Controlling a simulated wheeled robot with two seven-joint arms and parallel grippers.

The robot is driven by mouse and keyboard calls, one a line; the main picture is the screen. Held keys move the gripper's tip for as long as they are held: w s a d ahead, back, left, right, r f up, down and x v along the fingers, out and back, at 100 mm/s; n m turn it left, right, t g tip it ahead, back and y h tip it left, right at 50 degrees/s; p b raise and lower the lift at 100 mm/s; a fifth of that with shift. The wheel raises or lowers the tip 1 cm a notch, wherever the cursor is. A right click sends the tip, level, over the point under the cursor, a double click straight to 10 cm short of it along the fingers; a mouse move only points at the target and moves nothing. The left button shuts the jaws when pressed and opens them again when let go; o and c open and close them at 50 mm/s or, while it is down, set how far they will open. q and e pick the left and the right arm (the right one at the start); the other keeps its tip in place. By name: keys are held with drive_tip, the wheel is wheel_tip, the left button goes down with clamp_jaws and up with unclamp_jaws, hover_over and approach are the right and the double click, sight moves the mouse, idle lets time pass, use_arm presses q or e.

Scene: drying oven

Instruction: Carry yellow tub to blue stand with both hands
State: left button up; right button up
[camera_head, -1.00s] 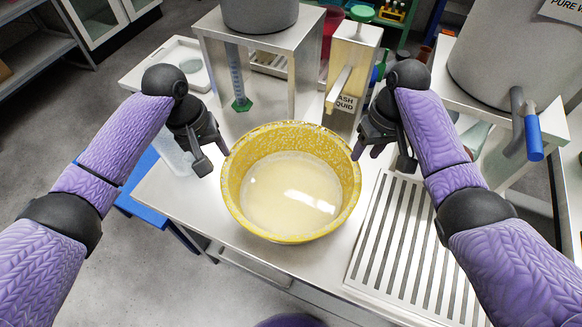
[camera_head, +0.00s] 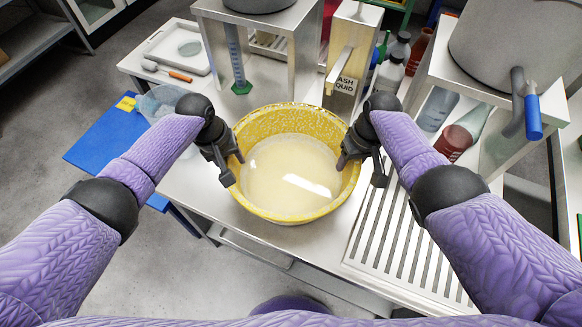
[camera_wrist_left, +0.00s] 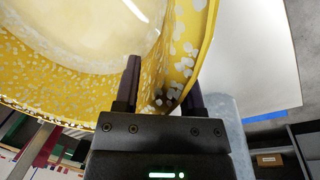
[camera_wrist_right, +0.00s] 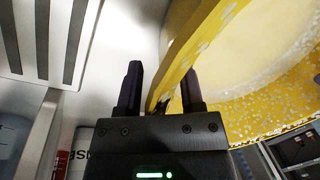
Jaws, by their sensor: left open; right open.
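The yellow tub (camera_head: 296,210) stands upright on the metal table and holds pale liquid. My left gripper (camera_head: 233,170) is at its left rim. In the left wrist view the open fingers (camera_wrist_left: 158,82) straddle the tub wall (camera_wrist_left: 190,50) with gaps showing. My right gripper (camera_head: 362,168) is at the right rim. In the right wrist view its open fingers (camera_wrist_right: 162,88) stand either side of the wall (camera_wrist_right: 178,62). The blue stand (camera_head: 108,138) is at the left, lower than the table, with a yellow tag on it.
A slotted metal rack (camera_head: 405,240) lies right of the tub. Behind it are a wash liquid dispenser (camera_head: 345,60) and a metal stand (camera_head: 293,60). A clear container (camera_head: 160,100) sits near the blue stand. A large pot (camera_head: 500,60) stands at the right.

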use_arm(q)
drive_tip(key=shift+c, duration=0.3)
use_arm(e)
drive_tip(key=shift+c, duration=0.3)
use_arm(q)
clamp_jaws()
use_arm(e)
clamp_jaws()
idle(0.6)
